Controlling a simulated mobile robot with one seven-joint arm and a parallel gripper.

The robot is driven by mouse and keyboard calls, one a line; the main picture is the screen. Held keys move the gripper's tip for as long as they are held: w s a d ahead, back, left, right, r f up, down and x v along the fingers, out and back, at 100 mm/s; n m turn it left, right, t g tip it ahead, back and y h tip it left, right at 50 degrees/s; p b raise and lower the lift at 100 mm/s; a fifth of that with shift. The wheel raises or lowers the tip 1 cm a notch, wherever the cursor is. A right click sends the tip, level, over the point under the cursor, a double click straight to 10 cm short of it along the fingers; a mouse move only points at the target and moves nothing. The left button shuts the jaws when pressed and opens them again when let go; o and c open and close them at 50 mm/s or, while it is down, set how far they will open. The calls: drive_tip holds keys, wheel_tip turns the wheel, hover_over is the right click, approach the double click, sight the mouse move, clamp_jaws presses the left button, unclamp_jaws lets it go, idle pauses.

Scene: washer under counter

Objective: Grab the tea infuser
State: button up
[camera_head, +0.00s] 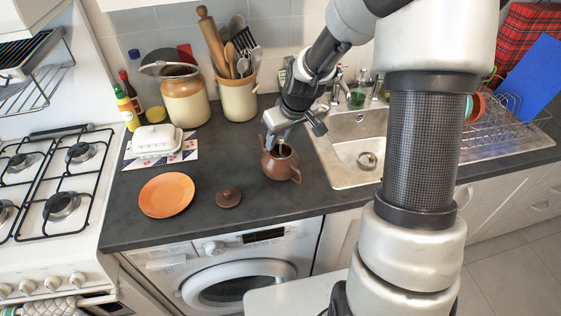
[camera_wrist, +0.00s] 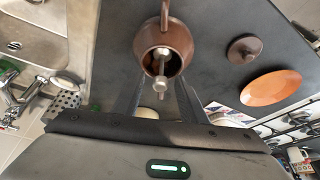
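A brown teapot (camera_head: 280,166) stands lidless on the dark counter, left of the sink. What looks like the tea infuser (camera_wrist: 160,72), a metal piece with a round knob, pokes up out of the opening of the teapot (camera_wrist: 176,36) in the wrist view. In the head view the infuser is small and partly hidden. My gripper (camera_head: 280,142) points down just over the teapot. In the wrist view my gripper (camera_wrist: 158,92) is open, one finger on each side of the infuser. I cannot tell whether the fingers touch the pot.
The brown lid (camera_head: 228,197) and an orange plate (camera_head: 166,195) lie on the counter to the left. A white butter dish (camera_head: 157,140), a lidded jar (camera_head: 186,97) and a utensil crock (camera_head: 238,98) stand behind. The sink (camera_head: 351,150) is to the right.

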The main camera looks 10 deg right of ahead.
drive_tip(key=shift+c, duration=0.4)
clamp_jaws()
